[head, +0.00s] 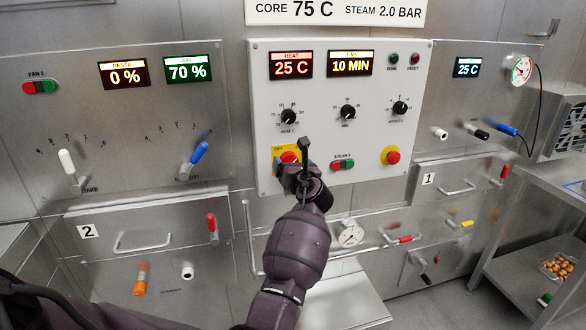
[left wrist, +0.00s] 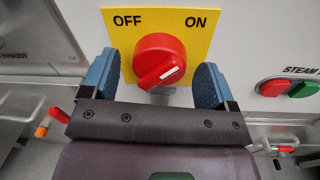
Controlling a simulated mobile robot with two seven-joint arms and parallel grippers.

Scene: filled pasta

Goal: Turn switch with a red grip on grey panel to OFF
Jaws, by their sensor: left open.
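The switch with a red grip (left wrist: 157,58) sits on a yellow plate (left wrist: 222,18) marked OFF at left and ON at right. Its white mark points right and slightly up, toward the ON side. In the head view the red grip (head: 288,157) is partly hidden by my gripper, low on the light grey panel (head: 372,112). My left gripper (left wrist: 157,66) is open, with one blue finger on each side of the grip. A gap shows on both sides, wider on the left. In the head view my left gripper (head: 299,172) is in front of the switch. My right gripper is not in view.
Red and green steam buttons (head: 342,164) are just right of the switch. A red knob on yellow (head: 392,156) is farther right. Black dials (head: 347,112) are above. A gauge (head: 351,234) and drawer handles (head: 143,243) stick out below.

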